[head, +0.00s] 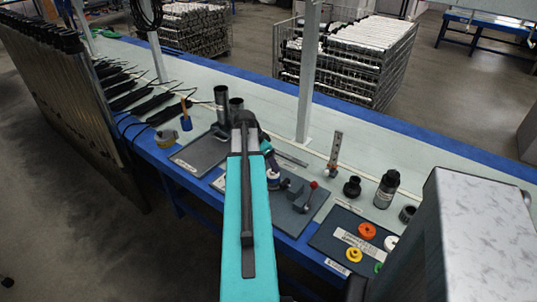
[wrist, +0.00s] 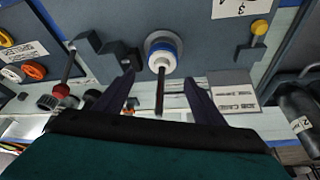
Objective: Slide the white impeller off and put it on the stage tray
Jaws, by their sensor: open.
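In the wrist view the white impeller (wrist: 162,64) sits around a dark shaft (wrist: 160,98), with a blue ring against it on the base side. In the head view the white and blue stack (head: 273,175) shows just right of my arm. My gripper (wrist: 161,80) is open, with one finger on each side of the shaft; the fingertips appear apart from the impeller. A dark labelled tray (head: 325,240) at the right, which seems to be the stage tray, holds orange, yellow, white and green rings. In the head view my arm hides the gripper's fingers.
A lever with a red knob (head: 313,185) and a dark bracket (wrist: 97,47) stand beside the shaft. Black cups (head: 352,187) and a dark bottle (head: 386,189) stand behind the tray. Two dark cylinders (head: 221,100) stand at the left. An upright post (head: 308,80) rises behind.

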